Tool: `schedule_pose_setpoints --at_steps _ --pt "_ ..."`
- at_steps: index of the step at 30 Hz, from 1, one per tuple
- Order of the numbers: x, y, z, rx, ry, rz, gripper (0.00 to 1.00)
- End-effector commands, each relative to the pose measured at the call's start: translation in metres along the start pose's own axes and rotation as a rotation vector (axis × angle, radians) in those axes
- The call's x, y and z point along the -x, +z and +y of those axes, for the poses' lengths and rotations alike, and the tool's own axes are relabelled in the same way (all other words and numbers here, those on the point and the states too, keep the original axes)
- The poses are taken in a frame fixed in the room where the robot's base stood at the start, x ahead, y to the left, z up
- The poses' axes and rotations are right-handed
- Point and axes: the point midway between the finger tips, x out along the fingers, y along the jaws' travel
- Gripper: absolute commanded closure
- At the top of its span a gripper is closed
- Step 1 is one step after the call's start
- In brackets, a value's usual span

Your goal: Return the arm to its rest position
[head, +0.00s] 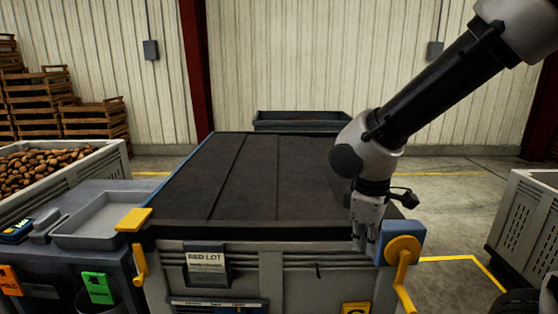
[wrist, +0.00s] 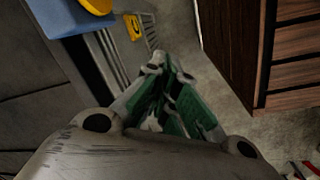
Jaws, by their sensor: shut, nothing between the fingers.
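My gripper (head: 366,240) hangs fingers down at the front right corner of the dark belt table (head: 250,180) in the head view, close to the yellow crank (head: 403,250). My arm reaches down to it from the upper right. In the wrist view my gripper (wrist: 168,75) has its green-padded fingers together, with nothing between them. The floor shows beyond the fingertips.
A crate of potatoes (head: 105,165) and a grey tray (head: 92,220) stand at the left. A grey bin (head: 535,215) stands at the right. In the wrist view a brown slatted wooden unit (wrist: 285,55) stands at the right. Floor lies open between table and bin.

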Motion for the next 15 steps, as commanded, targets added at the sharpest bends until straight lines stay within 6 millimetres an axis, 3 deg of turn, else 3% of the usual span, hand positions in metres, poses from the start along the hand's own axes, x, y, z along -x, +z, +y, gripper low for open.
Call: schedule_pose_setpoints --at_steps 1,3,6,12,15 --pt "0.018 0.03 0.011 -0.169 -0.014 0.01 1.0" --pt "0.037 0.07 0.018 -0.387 -0.042 0.022 1.0" --pt "0.062 0.118 0.021 -0.629 -0.062 0.077 1.0" --pt "0.101 0.177 0.035 -0.904 0.017 0.256 1.0" --pt "0.11 0.193 0.039 -0.972 0.054 0.292 1.0"
